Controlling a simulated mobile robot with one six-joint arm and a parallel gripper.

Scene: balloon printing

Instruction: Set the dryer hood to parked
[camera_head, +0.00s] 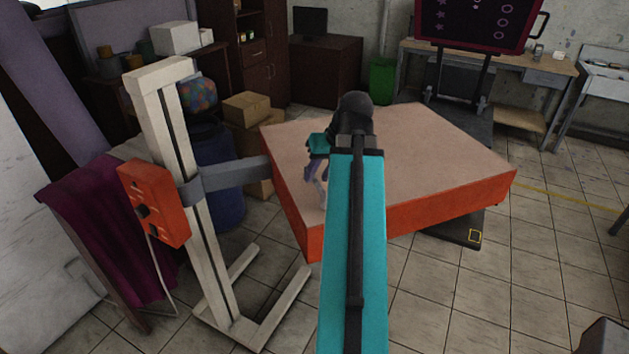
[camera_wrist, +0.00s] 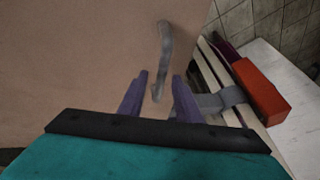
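The dryer hood (camera_head: 430,150) is a wide flat box with a beige top and orange-red sides. It is held out level from a white upright stand (camera_head: 165,130) by a grey bracket (camera_head: 225,180). Its beige top (camera_wrist: 70,50) fills the left of the wrist view. A curved grey handle (camera_wrist: 164,50) shows against that top. My gripper (camera_wrist: 158,82) has its two purple fingers apart, with the handle's lower end between them in the picture; I cannot tell whether they touch. In the head view my gripper (camera_head: 317,178) is over the hood's near left part, partly hidden by my arm.
An orange control box (camera_head: 158,203) hangs on the stand, beside a purple cloth (camera_head: 115,225). The stand's white feet (camera_head: 270,310) spread on the tiled floor. A blue barrel (camera_head: 215,170) and cardboard boxes (camera_head: 247,107) stand behind.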

